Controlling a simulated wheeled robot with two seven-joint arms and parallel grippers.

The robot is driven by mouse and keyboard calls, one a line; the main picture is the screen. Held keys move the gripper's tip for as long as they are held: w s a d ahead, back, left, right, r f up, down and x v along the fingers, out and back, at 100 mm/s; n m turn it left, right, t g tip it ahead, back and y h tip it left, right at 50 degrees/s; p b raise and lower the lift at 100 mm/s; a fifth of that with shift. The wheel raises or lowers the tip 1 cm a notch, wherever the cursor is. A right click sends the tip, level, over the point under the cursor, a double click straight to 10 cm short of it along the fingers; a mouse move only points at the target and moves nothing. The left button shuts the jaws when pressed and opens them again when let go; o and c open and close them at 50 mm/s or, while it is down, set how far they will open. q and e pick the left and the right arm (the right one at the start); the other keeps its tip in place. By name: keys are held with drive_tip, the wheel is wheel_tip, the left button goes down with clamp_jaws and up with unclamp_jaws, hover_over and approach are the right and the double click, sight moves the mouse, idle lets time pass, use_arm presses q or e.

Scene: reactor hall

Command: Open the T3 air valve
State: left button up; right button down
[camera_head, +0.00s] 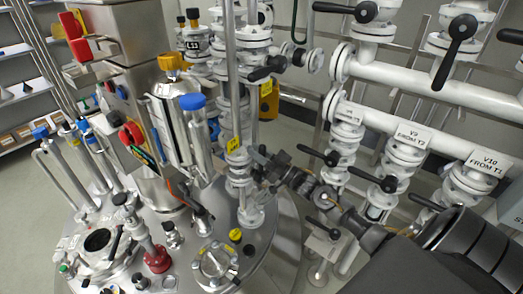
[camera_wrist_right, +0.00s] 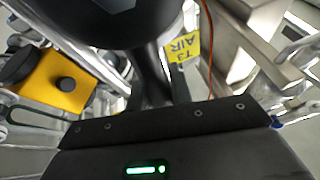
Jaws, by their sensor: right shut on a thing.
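The yellow tag reading T3 AIR (camera_wrist_right: 183,47) shows in the right wrist view beside a large black valve handle (camera_wrist_right: 155,75). In the head view a small yellow tag (camera_head: 234,145) hangs on the white flanged pipe left of my right gripper (camera_head: 268,168). My right arm reaches in from the lower right, and the gripper is at this pipe, shut on the black handle. The fingertips and their grip are small and dark in the head view and hidden in the wrist view. The handle's exact angle cannot be told. My left gripper is not in view.
White pipes with black-handled valves, including the one labelled V10 FROM T1 (camera_head: 484,164), stand right of and behind the gripper. A steel vessel lid (camera_head: 190,262) with fittings lies below left. A yellow block (camera_wrist_right: 62,82) with a black knob is close by in the wrist view.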

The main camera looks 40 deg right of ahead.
drive_tip(key=shift+s+a+f+n+g+y, duration=0.1)
drive_tip(key=shift+s+a+n+g+y, duration=0.1)
drive_tip(key=shift+a+n+g+y, duration=0.4)
drive_tip(key=shift+a+n, duration=0.1)
drive_tip(key=shift+n, duration=0.2)
drive_tip(key=c, duration=1.3)
unclamp_jaws()
use_arm(q)
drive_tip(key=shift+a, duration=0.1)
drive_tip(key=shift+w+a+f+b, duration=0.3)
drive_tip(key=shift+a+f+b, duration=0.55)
drive_tip(key=shift+b, duration=0.15)
use_arm(e)
drive_tip(key=v, duration=1.1)
drive_tip(key=shift+a, duration=0.1)
